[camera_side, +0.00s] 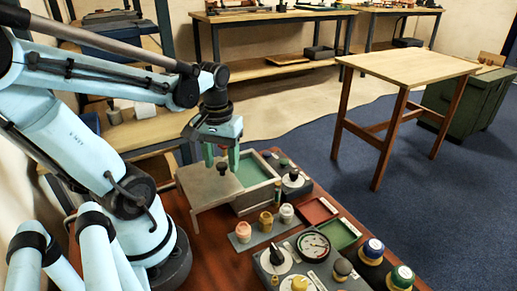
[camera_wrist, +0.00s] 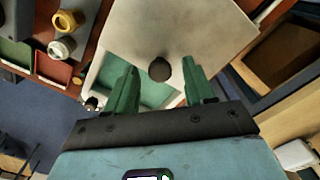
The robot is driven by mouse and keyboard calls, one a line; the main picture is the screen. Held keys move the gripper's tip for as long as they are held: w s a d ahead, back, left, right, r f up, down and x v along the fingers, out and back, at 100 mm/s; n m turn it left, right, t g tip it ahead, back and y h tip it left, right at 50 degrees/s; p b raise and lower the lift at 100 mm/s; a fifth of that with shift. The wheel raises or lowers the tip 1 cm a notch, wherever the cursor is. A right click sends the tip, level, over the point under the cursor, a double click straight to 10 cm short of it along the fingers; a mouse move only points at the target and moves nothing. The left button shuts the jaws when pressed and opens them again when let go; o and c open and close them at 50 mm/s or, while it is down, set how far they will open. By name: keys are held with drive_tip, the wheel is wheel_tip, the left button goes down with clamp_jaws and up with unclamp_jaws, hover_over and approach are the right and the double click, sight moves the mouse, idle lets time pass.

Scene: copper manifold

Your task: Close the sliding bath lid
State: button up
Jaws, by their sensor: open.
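The bath is a pale box (camera_side: 256,195) with a green inside, and it also shows in the wrist view (camera_wrist: 152,94). Its flat grey lid (camera_side: 205,188) is slid to the left in the side view, leaving part of the bath uncovered. The lid also fills the upper middle of the wrist view (camera_wrist: 185,25). A dark round knob (camera_side: 222,169) stands on the lid near its edge by the opening; the wrist view shows it too (camera_wrist: 159,70). My gripper (camera_side: 222,163) is open over the lid, pointing down. Its green fingers (camera_wrist: 158,66) are on either side of the knob, apparently not touching it.
Small jars (camera_side: 265,221) stand on a grey strip in front of the bath. A dial unit (camera_side: 294,182) sits to its right. Red (camera_side: 317,211) and green (camera_side: 341,233) trays, a gauge (camera_side: 313,246) and colored-top jars (camera_side: 372,250) crowd the bench front. The space above the bath opening is clear.

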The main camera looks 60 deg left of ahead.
clamp_jaws()
idle(0.3)
drive_tip(key=shift+w, duration=0.15)
drive_tip(key=w, duration=1)
drive_tip(key=shift+w, duration=0.15)
unclamp_jaws()
